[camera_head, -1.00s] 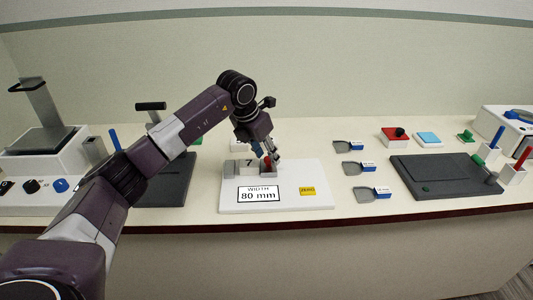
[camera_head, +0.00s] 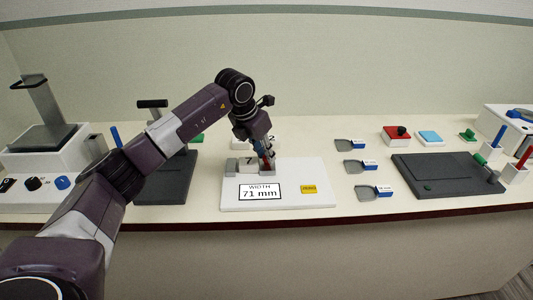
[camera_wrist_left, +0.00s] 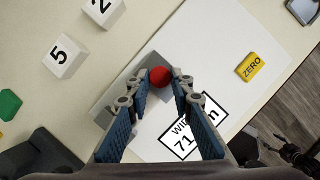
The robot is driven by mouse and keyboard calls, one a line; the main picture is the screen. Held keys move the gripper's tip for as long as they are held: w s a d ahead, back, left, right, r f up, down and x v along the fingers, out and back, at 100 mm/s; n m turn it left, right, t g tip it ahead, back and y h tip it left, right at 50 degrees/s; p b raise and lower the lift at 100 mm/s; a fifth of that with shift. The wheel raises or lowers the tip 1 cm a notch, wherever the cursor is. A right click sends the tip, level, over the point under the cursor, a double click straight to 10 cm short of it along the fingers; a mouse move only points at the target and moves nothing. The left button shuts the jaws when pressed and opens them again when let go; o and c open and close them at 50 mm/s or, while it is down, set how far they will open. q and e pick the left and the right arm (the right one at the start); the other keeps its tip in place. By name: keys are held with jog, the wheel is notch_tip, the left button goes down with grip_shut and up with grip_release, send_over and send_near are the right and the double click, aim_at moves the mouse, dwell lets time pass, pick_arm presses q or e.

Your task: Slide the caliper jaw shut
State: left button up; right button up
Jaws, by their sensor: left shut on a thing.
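The caliper is a white board (camera_head: 300,194) with grey jaws on it; its label (camera_head: 260,193) reads WIDTH 71 mm. My left gripper (camera_head: 267,163) reaches down over the sliding jaw. In the left wrist view its blue-padded fingers (camera_wrist_left: 163,84) are closed on the jaw's red knob (camera_wrist_left: 159,77), one on each side. The gripper hides part of the sliding jaw, and I cannot tell how wide the gap beside the block is. My right gripper is not seen.
A yellow ZERO button (camera_head: 309,189) is on the board's right. Blocks marked 5 (camera_wrist_left: 62,57) and 2 (camera_wrist_left: 102,9) stand behind the caliper. Several small scoops (camera_head: 360,167) and a dark plate (camera_head: 440,175) are to the right. The counter between board and scoops is clear.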

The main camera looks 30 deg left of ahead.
pick_arm(q)
jog(key=o, duration=0.8)
jog(key=shift+o, duration=0.2)
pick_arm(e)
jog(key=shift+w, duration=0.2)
pick_arm(q)
jog(key=shift+r, duration=0.2)
jog(key=v, duration=1.1)
jog(key=shift+s+r, duration=0.3)
jog(key=shift+r, duration=0.05)
jog(key=shift+a+f, duration=0.1)
